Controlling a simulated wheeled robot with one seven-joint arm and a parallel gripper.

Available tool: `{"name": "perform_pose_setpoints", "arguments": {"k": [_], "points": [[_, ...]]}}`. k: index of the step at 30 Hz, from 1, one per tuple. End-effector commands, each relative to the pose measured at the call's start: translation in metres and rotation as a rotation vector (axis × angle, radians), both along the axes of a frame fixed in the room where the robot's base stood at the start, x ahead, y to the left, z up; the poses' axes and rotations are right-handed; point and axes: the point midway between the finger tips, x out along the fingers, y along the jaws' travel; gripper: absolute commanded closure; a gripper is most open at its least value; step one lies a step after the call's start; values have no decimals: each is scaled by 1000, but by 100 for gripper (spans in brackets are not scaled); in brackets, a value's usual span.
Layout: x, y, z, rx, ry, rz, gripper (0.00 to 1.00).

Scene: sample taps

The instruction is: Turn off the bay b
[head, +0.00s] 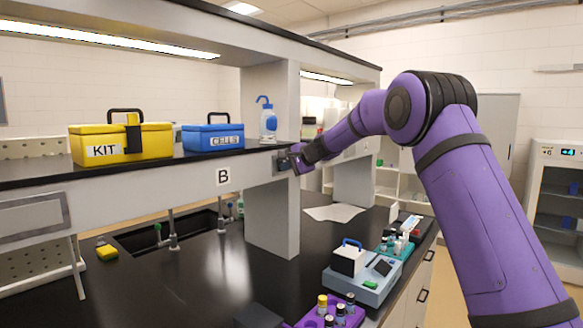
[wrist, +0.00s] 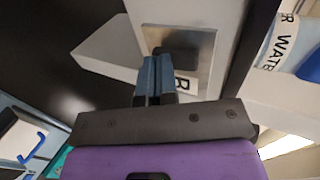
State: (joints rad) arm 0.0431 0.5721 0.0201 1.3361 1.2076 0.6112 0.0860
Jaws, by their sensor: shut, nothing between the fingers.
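The white label with a black B (head: 223,176) is on the front edge of the raised shelf in the head view. To its right a small metal switch plate (head: 281,163) is set in the same edge. My gripper (head: 293,160) is at this plate, with its fingers pointing at it. In the wrist view the two blue-grey fingers (wrist: 156,80) are shut together with nothing between them, in front of the metal plate (wrist: 205,45). The label (wrist: 184,84) is partly hidden behind the fingers. The switch itself is mostly hidden, and I cannot tell its position or whether the fingers touch it.
A yellow KIT box (head: 95,150), a blue CELLS box (head: 213,140) and a wash bottle (head: 268,122) stand on the shelf. Light strips (head: 100,38) glow above. On the black bench below are a blue-grey instrument (head: 365,285) and a purple vial rack (head: 312,319).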

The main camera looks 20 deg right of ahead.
Motion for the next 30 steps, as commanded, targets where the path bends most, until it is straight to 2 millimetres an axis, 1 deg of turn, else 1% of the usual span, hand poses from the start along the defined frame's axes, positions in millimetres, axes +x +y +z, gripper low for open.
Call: {"name": "perform_pose_setpoints", "arguments": {"k": [8,11,19,30], "points": [[0,0,0,0,0,0,100],[5,3,-3,0,0,0,100],[5,4,-2,0,-2,-2,100],[5,5,13,1,-6,-1,100]]}}
